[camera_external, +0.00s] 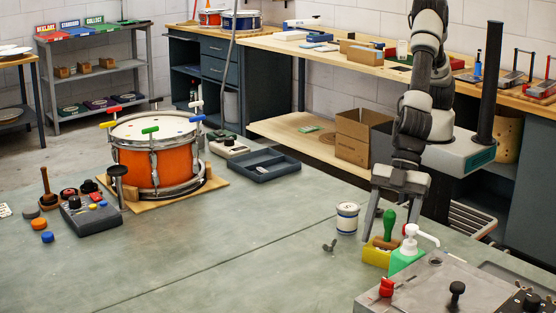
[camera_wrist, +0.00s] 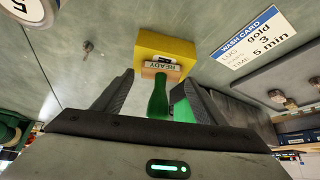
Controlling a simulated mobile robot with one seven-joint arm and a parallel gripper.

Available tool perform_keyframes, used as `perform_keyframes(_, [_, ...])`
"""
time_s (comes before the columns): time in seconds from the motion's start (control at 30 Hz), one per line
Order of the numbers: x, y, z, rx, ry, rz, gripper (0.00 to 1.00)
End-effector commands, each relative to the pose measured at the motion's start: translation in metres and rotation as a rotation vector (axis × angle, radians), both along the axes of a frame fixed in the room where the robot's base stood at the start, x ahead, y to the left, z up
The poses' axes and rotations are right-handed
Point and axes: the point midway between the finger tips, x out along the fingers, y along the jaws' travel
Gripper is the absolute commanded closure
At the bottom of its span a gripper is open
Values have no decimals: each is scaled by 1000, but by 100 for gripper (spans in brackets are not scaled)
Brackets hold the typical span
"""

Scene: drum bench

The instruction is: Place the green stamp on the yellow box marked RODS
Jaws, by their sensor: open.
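The stamp has a green handle (camera_external: 389,220) and a wooden head; in the wrist view the handle (camera_wrist: 158,100) points towards me. Its head carries a label reading READY, upside down in that view. It stands at a yellow box (camera_external: 374,256), which also shows in the wrist view (camera_wrist: 150,45); I cannot tell how the two are joined and read no RODS on it. My gripper (camera_external: 390,224) is pointing down over the stamp. Its open fingers (camera_wrist: 158,84) lie on either side of the handle, with gaps visible.
A green bottle with white pump (camera_external: 405,260) stands close right of the yellow box. A white jar (camera_external: 347,217) and a wing nut (camera_external: 329,246) are to the left. An orange drum (camera_external: 155,165) stands farther left. A wash card (camera_wrist: 254,36) lies nearby.

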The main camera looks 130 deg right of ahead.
Motion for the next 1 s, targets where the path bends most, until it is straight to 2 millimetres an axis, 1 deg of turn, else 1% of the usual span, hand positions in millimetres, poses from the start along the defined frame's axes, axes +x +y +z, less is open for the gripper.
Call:
perform_keyframes(0.1, [0, 0, 7, 0, -1, 0, 35])
perform_keyframes(0.17, [-4, -2, 12, 0, -1, 0, 35])
perform_keyframes(0.5, [-40, -15, 74, 2, -3, 1, 35])
perform_keyframes(0.63, [-51, -20, 91, 2, -2, -2, 35])
perform_keyframes(0.8, [-59, -23, 103, -1, 0, 1, 35])
perform_keyframes(1.0, [-61, -24, 105, -1, 0, -1, 35])
